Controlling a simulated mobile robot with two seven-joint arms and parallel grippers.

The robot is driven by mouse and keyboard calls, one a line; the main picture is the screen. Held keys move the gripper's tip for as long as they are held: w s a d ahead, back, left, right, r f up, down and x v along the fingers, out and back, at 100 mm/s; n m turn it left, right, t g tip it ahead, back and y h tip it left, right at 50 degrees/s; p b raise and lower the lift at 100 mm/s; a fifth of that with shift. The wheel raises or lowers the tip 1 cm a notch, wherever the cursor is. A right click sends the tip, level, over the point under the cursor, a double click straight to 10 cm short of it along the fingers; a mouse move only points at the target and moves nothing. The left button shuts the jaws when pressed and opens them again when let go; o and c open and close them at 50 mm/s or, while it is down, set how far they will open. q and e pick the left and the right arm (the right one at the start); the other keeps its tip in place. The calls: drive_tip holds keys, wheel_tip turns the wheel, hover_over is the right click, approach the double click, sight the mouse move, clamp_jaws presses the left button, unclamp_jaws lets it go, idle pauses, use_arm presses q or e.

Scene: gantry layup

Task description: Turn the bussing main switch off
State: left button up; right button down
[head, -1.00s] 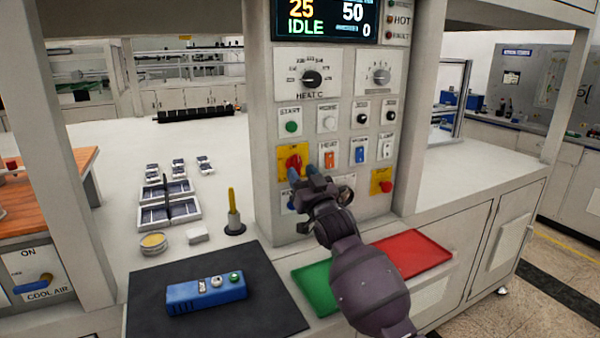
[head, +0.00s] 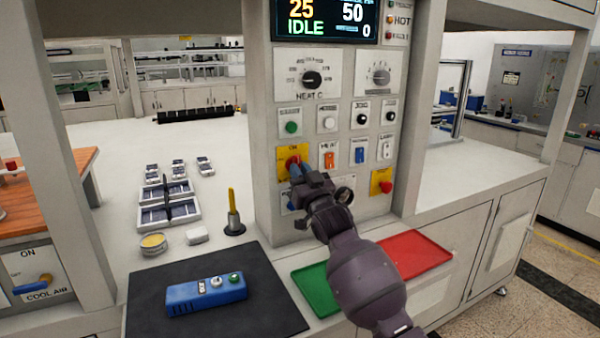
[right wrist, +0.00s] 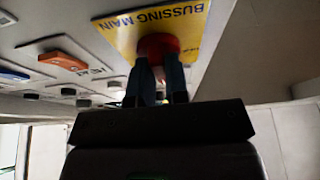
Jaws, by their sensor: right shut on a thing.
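The bussing main switch is a red knob (head: 291,161) on a yellow plate (head: 283,152) at the left of the control panel. In the right wrist view the yellow plate (right wrist: 192,24) reads BUSSING MAIN, and the red knob (right wrist: 157,45) sits between my fingers. My right gripper (head: 295,171) is shut on the knob, its blue fingertips covering the lower part. It also shows in the right wrist view (right wrist: 158,80), fingers close together on the knob. The fingers hide the knob's handle, so I cannot tell its exact angle. My left gripper is not in view.
An orange rocker (head: 329,159) and a blue rocker (head: 359,155) sit right of the knob. A red button on a yellow plate (head: 386,187) is lower right. Below lie a green tray (head: 312,285), a red tray (head: 415,252) and a blue button box (head: 190,297) on a dark mat.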

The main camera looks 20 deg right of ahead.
use_arm(q)
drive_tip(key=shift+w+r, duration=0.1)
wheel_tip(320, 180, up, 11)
drive_tip(key=p, duration=1.1)
drive_tip(key=shift+p, duration=0.3)
use_arm(e)
drive_tip(key=n+g+y, duration=0.2)
drive_tip(key=n, duration=0.5)
drive_tip(key=n+g+y, duration=0.2)
drive_tip(key=n, duration=0.6)
drive_tip(key=n+g+y, duration=0.2)
drive_tip(key=n+g, duration=0.1)
drive_tip(key=n, duration=0.4)
drive_tip(key=shift+d+r, duration=0.25)
drive_tip(key=shift+d, duration=0.05)
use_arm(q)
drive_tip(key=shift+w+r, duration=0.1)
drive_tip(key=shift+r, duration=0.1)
use_arm(e)
drive_tip(key=shift+n, duration=0.3)
drive_tip(key=c, duration=1.1)
unclamp_jaws()
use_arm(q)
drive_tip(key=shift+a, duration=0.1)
